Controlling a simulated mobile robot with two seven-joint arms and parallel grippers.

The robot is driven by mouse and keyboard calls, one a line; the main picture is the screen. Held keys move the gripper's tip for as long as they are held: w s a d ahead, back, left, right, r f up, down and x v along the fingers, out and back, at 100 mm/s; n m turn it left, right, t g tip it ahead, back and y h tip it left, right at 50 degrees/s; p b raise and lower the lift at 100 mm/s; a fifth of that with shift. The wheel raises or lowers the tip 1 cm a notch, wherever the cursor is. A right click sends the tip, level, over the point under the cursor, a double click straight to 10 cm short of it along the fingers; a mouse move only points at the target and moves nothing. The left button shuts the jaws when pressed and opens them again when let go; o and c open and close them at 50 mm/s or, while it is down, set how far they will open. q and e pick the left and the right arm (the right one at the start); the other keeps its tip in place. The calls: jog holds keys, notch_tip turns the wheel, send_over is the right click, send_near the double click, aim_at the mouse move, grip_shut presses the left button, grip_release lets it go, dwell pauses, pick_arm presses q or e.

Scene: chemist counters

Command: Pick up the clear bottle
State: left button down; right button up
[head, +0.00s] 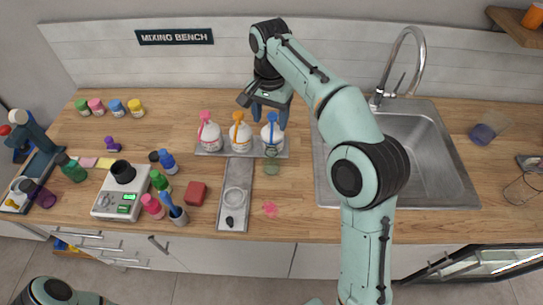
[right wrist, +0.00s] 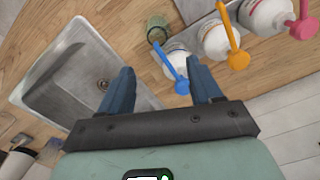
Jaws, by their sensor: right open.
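A small see-through greenish bottle (head: 272,162) stands on the wooden counter just in front of the blue-topped pump bottle (head: 272,137). It also shows in the right wrist view (right wrist: 157,30), beyond the blue pump. I cannot tell for sure that it is the clear bottle. My right gripper (head: 270,116) is open, behind and above the blue-topped bottle. In the right wrist view the blue fingers (right wrist: 161,68) are spread apart on either side of the blue pump head (right wrist: 178,78), with nothing held. My left gripper is out of view.
Orange-topped (head: 241,135) and pink-topped (head: 209,136) white pump bottles stand beside the blue-topped one on a grey tray. A sink (head: 425,150) with a tall tap lies to the right. Small coloured bottles and a scale (head: 120,190) crowd the left.

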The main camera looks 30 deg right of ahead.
aim_at(271, 139)
jog(key=f, duration=0.1)
jog(key=f+b, duration=0.1)
jog(key=f, duration=0.3)
jog(key=shift+s+a+f, duration=0.1)
jog(key=shift+s+f, duration=0.05)
jog(key=shift+s, duration=0.2)
jog(key=shift+w+f+b, duration=0.15)
jog(key=shift+f+b, duration=0.2)
jog(key=shift+f, duration=0.6)
notch_tip(271, 139, down, 4)
jog(key=shift+f+b, duration=0.1)
jog(key=shift+b, duration=0.4)
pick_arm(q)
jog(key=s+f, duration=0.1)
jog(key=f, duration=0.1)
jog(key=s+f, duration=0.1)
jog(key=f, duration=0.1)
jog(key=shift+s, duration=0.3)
pick_arm(e)
grip_shut()
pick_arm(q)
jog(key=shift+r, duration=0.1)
